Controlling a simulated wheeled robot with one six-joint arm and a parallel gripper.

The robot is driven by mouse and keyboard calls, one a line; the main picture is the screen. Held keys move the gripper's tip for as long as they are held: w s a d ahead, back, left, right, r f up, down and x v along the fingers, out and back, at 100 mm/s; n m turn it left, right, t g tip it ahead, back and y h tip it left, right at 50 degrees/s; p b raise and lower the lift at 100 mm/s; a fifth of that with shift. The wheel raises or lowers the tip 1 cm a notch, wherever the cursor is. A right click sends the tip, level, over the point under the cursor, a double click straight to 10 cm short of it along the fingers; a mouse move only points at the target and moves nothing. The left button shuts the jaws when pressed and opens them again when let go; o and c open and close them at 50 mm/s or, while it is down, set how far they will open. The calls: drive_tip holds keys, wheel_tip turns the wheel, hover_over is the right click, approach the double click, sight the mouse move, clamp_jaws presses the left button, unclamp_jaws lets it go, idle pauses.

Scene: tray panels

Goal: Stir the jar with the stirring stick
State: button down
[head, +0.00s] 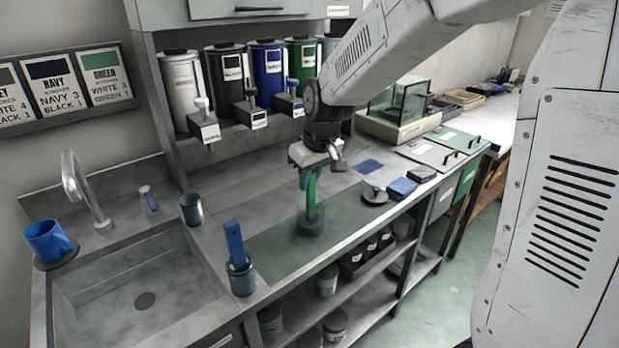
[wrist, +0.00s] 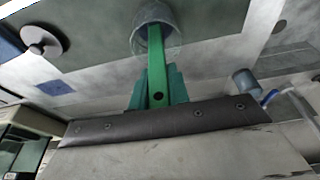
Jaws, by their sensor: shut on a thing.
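The green stirring stick (head: 311,190) stands near upright, with its lower end inside the jar (head: 311,224). The jar is clear and sits on the dark mat of the counter. My gripper (head: 312,166) is shut on the top of the stick, above the jar. In the wrist view the green stick (wrist: 156,66) runs from my gripper (wrist: 157,92) into the round mouth of the jar (wrist: 168,48). The contents of the jar are hard to make out.
A dark cup (head: 242,279) holding a blue tool (head: 234,242) stands to the left, beside the sink (head: 140,285). Paint dispensers (head: 268,72) line the back. The mat (head: 272,248) around the jar is clear.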

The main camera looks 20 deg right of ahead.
drive_tip(key=shift+r, duration=4.7)
